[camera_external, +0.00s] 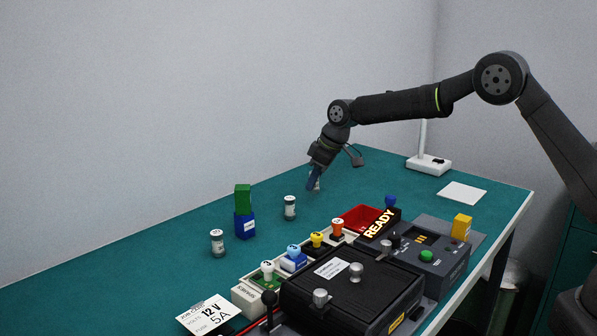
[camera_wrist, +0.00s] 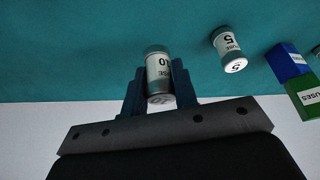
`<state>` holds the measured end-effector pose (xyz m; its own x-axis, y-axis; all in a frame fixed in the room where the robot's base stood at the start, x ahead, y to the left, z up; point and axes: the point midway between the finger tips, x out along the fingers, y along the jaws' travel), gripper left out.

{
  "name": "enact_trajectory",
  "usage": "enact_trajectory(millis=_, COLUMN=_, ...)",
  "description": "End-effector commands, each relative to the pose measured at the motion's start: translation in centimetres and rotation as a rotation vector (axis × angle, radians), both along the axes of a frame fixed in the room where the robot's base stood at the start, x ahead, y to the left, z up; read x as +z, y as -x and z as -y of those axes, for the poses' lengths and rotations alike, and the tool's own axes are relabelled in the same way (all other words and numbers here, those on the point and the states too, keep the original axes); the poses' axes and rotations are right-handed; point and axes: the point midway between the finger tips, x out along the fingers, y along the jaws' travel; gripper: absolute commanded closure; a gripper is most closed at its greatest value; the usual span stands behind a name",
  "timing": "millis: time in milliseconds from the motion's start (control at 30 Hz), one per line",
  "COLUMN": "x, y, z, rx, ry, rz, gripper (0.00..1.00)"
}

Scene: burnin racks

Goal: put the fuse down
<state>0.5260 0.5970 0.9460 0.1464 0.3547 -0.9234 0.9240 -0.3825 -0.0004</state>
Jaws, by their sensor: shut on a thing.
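My gripper (camera_external: 314,181) is shut on a glass-like fuse with metal caps, labelled 10 (camera_wrist: 158,72), seen between the blue fingers in the wrist view. In the external view the fingers mostly hide it, low over the far part of the green bench (camera_external: 385,172); I cannot tell whether it touches the surface. A second fuse, labelled 5 (camera_wrist: 229,46), stands apart from it to the right in the wrist view. In the external view two free fuses stand on the bench, one nearer my gripper (camera_external: 290,207) and one further left (camera_external: 217,243).
A green block (camera_external: 243,197) sits on a blue block (camera_external: 244,227) between the free fuses. A black-lidded device (camera_external: 345,285), a red tray (camera_external: 361,216), a READY sign (camera_external: 380,223) and colored plugs (camera_external: 293,252) crowd the front. A job card (camera_external: 207,313) reads 12 V, 5A.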

Motion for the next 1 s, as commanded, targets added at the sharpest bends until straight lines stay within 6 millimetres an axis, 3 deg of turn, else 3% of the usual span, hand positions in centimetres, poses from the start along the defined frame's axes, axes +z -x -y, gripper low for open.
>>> enact_trajectory(millis=300, x=-3.8, y=0.0, z=0.1, rx=-0.002, ry=0.001, rz=-0.001, gripper=0.97)
enact_trajectory(millis=667, x=-4.2, y=0.0, z=0.1, rx=-0.001, ry=0.001, rz=-0.001, gripper=0.97)
enact_trajectory(millis=700, x=-4.2, y=0.0, z=0.1, rx=-0.001, ry=0.000, rz=0.000, gripper=0.68)
enact_trajectory(millis=767, x=-4.2, y=0.0, z=0.1, rx=-0.001, ry=0.000, rz=0.000, gripper=0.56)
enact_trajectory(millis=800, x=-4.2, y=0.0, z=0.1, rx=-0.001, ry=0.000, rz=0.000, gripper=0.52)
enact_trajectory(millis=1000, x=-4.2, y=0.0, z=0.1, rx=-0.001, ry=0.000, rz=0.000, gripper=0.52)
